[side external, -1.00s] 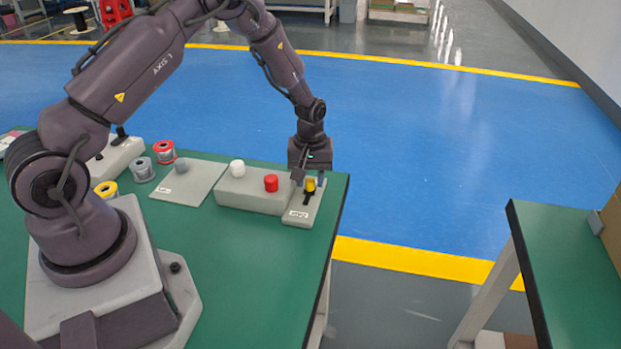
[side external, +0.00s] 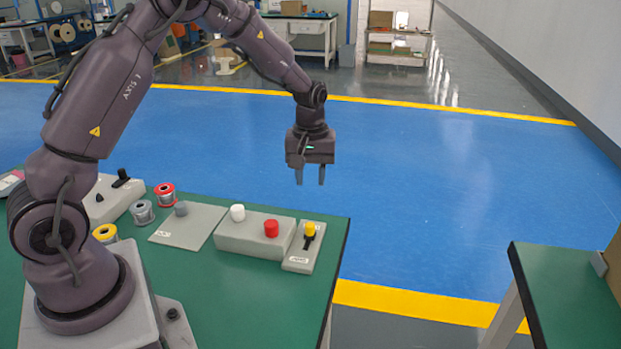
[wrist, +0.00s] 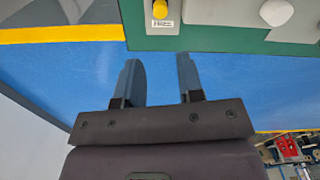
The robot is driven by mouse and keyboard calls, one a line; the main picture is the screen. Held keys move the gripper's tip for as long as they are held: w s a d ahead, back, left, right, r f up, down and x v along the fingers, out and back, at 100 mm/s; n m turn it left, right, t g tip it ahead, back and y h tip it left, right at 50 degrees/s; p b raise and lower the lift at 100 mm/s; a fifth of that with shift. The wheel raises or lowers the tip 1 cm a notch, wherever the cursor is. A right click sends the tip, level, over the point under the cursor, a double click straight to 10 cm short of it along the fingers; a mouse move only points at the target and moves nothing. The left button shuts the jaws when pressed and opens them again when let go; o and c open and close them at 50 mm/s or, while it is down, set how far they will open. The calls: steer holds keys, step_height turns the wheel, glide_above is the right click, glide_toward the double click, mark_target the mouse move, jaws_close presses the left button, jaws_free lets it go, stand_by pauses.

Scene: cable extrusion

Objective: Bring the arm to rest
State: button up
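My gripper (side external: 311,184) hangs in the air above the far right end of the green table (side external: 225,290), fingers pointing down. Its two fingers are apart with nothing between them, which also shows in the wrist view (wrist: 160,80). Below it on the table is a small grey panel (side external: 295,262) with a yellow-knobbed lever (side external: 310,229). The yellow knob also shows at the top of the wrist view (wrist: 160,9), above a label that reads "FREE". A clear gap separates the fingers from the knob.
Left of the lever stands a grey box (side external: 252,240) with a white button (side external: 237,212) and a red button (side external: 271,229). Further left are a flat plate with a grey knob (side external: 181,209) and several spools (side external: 143,212). A second green table (side external: 570,290) stands at right.

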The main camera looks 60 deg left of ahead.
steer(key=s+d+r+m+t, duration=0.2)
steer(key=s+d+r+m, duration=0.3)
steer(key=s+r, duration=0.4)
steer(key=s+d+r+m+t, duration=0.3)
steer(key=s+d+r+m, duration=0.3)
steer(key=s+r, duration=0.4)
steer(key=s, duration=0.4)
steer(key=shift+r+t, duration=0.2)
steer(key=shift+t, duration=0.1)
stand_by(1.7)
